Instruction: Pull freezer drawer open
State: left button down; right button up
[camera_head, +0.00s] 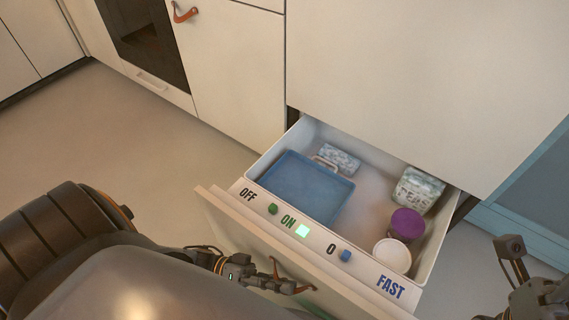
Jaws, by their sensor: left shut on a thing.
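The freezer drawer (330,238) is pulled out from under a large cream panel, and its inside shows. Its front edge carries OFF, ON, 0 and FAST labels. My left gripper (287,282) is at the outer face of the drawer front, shut on the brown leather pull (304,289). The fingers partly hide the pull. My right gripper (512,262) is at the lower right, apart from the drawer and partly cut off by the frame edge; its jaw state is unclear.
In the drawer are a blue tray (299,188), a frosty packet (340,158), a peas bag (418,188), a purple-lidded tub (407,223) and a white-lidded tub (392,255). A cream cabinet door (232,75) stands left behind. The floor (130,140) at left is clear.

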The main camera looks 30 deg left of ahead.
pick_arm(q)
jog(key=c, duration=1.7)
grip_release()
jog(key=shift+o, duration=0.2)
jog(key=v, duration=1.2)
